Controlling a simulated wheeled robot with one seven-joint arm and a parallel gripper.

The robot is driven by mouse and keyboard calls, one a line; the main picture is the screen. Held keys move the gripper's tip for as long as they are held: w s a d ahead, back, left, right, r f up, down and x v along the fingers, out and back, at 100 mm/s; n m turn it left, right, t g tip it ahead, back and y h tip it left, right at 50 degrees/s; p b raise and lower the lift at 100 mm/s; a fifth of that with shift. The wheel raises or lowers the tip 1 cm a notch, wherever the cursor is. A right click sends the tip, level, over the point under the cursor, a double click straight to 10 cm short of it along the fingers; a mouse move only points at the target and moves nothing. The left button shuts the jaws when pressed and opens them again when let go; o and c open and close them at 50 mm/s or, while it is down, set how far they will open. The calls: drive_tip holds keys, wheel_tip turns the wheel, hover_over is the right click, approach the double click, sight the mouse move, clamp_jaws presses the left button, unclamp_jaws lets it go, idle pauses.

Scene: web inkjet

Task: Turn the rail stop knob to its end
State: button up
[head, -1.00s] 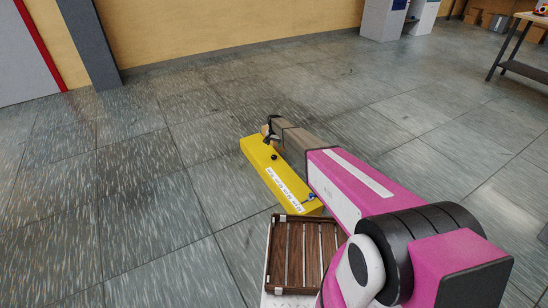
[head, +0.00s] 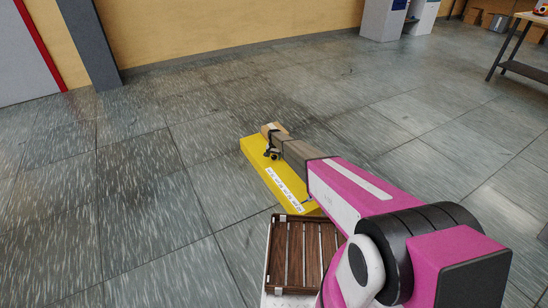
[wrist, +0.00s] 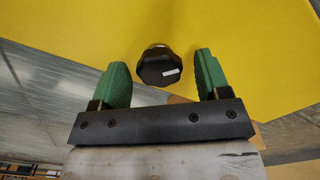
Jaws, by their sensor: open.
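The rail stop knob is black and faceted, with a white mark on its face; in the wrist view the knob (wrist: 160,72) stands out from a yellow surface (wrist: 225,28). In the head view that is a long yellow housing (head: 251,155) with a white label strip (head: 284,189). My gripper (wrist: 162,62) is open, with one green finger on each side of the knob and a visible gap at both. I cannot tell how deep the fingers reach along it. In the head view my gripper (head: 270,143) is over the housing's far end, partly hiding the knob.
A dark wooden slatted tray (head: 271,245) lies at the near end of the housing. A grey column (head: 90,40) and yellow wall stand at the back left. A workbench (head: 525,68) is far right. The tiled floor around the housing is clear.

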drive_tip(key=c, duration=0.9)
drive_tip(key=shift+c, duration=0.2)
drive_tip(key=shift+n, duration=0.3)
drive_tip(key=n, duration=0.3)
drive_tip(key=shift+n, duration=2)
drive_tip(key=o, duration=0.9)
